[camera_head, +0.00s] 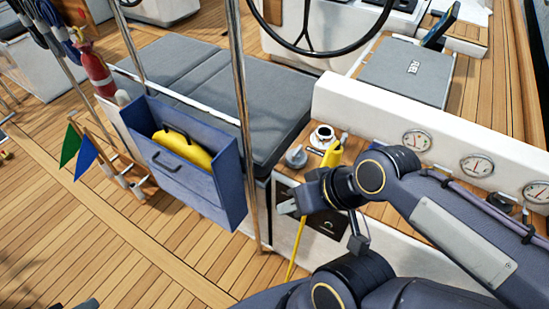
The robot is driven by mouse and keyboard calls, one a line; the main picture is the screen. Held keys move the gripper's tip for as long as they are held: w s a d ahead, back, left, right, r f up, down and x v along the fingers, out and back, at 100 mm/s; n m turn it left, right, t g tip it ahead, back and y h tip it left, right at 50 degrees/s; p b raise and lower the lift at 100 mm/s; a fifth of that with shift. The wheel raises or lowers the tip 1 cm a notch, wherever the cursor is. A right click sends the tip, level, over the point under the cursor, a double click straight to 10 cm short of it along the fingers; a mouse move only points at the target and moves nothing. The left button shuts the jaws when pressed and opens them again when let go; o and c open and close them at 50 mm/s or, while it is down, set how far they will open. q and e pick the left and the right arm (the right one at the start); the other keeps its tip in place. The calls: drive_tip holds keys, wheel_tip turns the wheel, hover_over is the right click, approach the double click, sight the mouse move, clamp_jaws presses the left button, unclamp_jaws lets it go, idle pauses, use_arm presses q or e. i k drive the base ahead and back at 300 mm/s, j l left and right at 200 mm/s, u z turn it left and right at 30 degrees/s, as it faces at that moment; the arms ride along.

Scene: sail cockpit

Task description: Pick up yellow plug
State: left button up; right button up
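A yellow plug (333,153) is at the wooden-topped console, close beside a round white fitting (322,136). A yellow cable (297,245) hangs down the console's front, below my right wrist. My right gripper (290,206) is left of and below the plug, in front of the console, its wrist turned to the left. My own wrist hides part of the plug's lower end and cable. The fingers are small and partly hidden, so I cannot tell whether they are open or shut. My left gripper is not clearly seen.
A grey knob (297,156) sits left of the white fitting. A white ledge with gauges (417,140) runs along the right. A blue bin (190,185) holding a yellow item (184,147) hangs left. A steel pole (242,105) stands between bin and console.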

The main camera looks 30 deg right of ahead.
sight(334, 160)
drive_tip(key=k+z, duration=0.1)
drive_tip(key=z, duration=1.5)
